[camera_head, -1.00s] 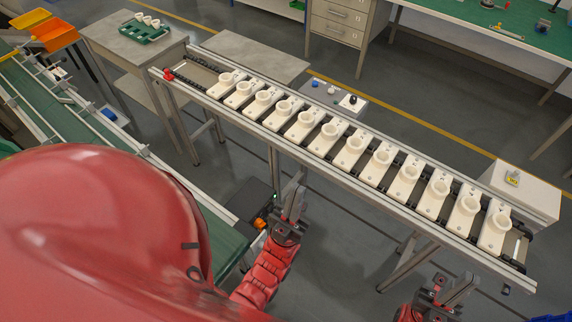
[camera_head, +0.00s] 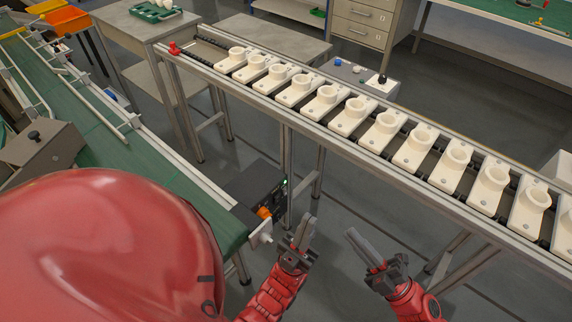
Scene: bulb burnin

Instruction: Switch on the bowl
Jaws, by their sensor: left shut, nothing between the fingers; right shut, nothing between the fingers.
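No bowl can be made out in this view. A dark control box (camera_head: 270,198) with an orange knob (camera_head: 264,213) and a small green light sits low beside the green conveyor's end. A second grey box (camera_head: 350,75) with a black knob (camera_head: 382,79) and a blue button stands behind the line of white sockets. My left gripper (camera_head: 303,232) is shut and empty, in front of the line and right of the orange knob. My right gripper (camera_head: 355,237) is shut and empty, further right. Neither visibly touches anything.
A long metal rail (camera_head: 330,137) carries several white sockets (camera_head: 327,100). A green conveyor (camera_head: 130,150) runs along the left, with a grey knobbed box (camera_head: 38,150) over it. A grey table (camera_head: 150,30) holds a green tray (camera_head: 155,12). Floor shows below the rail.

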